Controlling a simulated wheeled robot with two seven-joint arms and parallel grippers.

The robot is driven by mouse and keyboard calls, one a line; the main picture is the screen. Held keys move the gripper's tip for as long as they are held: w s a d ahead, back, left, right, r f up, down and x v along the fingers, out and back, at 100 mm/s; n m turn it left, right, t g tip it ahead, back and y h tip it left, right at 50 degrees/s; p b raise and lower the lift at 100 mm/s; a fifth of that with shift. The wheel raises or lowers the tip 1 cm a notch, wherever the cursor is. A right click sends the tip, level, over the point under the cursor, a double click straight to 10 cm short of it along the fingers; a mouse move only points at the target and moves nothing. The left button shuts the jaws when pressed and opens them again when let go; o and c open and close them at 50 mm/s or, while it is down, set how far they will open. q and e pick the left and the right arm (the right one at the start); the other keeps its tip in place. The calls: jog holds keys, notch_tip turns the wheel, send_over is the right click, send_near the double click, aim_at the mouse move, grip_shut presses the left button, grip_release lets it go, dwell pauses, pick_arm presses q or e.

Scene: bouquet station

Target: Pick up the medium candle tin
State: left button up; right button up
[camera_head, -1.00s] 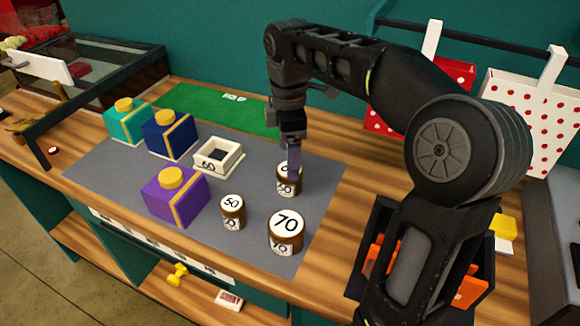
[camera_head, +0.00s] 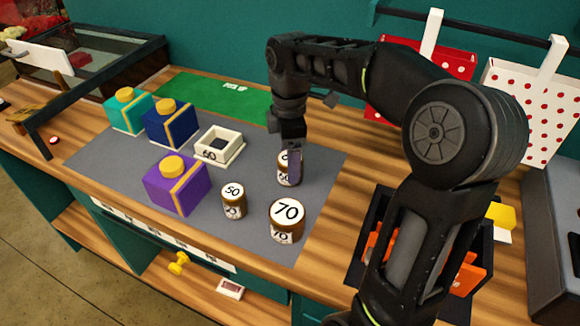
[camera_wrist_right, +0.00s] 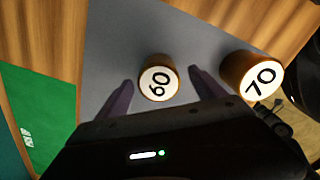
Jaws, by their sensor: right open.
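The medium candle tin, marked 60, is a brown tin with a white lid (camera_head: 284,175) on the grey mat, partly hidden by my right gripper (camera_head: 291,158) in the head view. In the right wrist view the 60 tin (camera_wrist_right: 158,78) lies between and just ahead of the two open fingers (camera_wrist_right: 162,95), apart from both. The smaller tin marked 50 (camera_head: 233,201) and the larger tin marked 70 (camera_head: 286,221) stand nearer the front; the 70 tin (camera_wrist_right: 252,76) is right of the fingers in the wrist view. My left gripper is not in view.
A white square holder marked 60 (camera_head: 219,146) stands left of the 60 tin. Teal (camera_head: 128,112), navy (camera_head: 170,127) and purple (camera_head: 176,186) boxes are farther left on the grey mat (camera_head: 110,163). A dark bin with orange items (camera_head: 470,285) stands right.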

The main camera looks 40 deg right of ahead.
notch_tip(320, 180, down, 4)
jog(key=shift+r, duration=0.2)
jog(key=shift+c, duration=0.3)
jog(key=c, duration=1.6)
notch_tip(320, 180, up, 7)
jog(key=shift+r, duration=0.1)
notch_tip(320, 180, up, 3)
jog(key=shift+p, duration=1.05)
